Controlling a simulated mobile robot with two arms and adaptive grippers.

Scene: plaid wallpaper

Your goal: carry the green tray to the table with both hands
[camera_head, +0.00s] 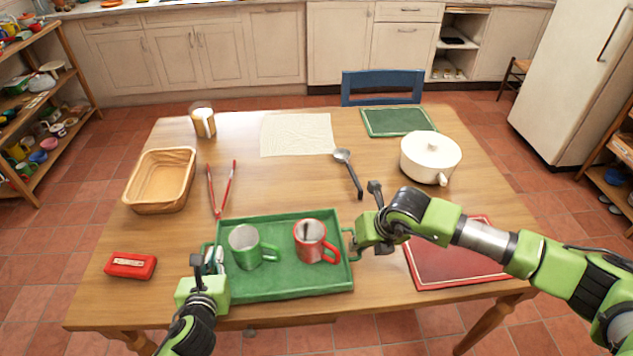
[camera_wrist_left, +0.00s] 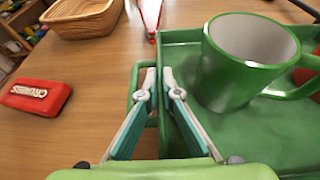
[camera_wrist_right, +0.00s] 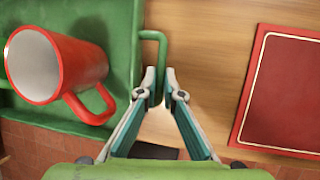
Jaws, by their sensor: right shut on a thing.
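The green tray (camera_head: 285,283) lies at the front of the wooden table (camera_head: 180,228). A green mug (camera_head: 243,248) and a red mug (camera_head: 309,242) stand in it. My left gripper (camera_head: 209,262) is at the tray's left side. In the left wrist view its narrowly spaced fingertips (camera_wrist_left: 159,88) straddle the side edge beside the green handle (camera_wrist_left: 133,90); whether they grip is unclear. My right gripper (camera_head: 354,242) is shut on the right handle, which shows between its fingertips in the right wrist view (camera_wrist_right: 160,85).
A red case (camera_head: 131,266), a basket (camera_head: 160,180), red tongs (camera_head: 222,195), a ladle (camera_head: 349,172) and a white pot (camera_head: 430,158) surround the tray. A red mat (camera_head: 450,262) lies right of it. A cloth (camera_head: 296,134) and a green mat (camera_head: 398,121) lie farther back.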

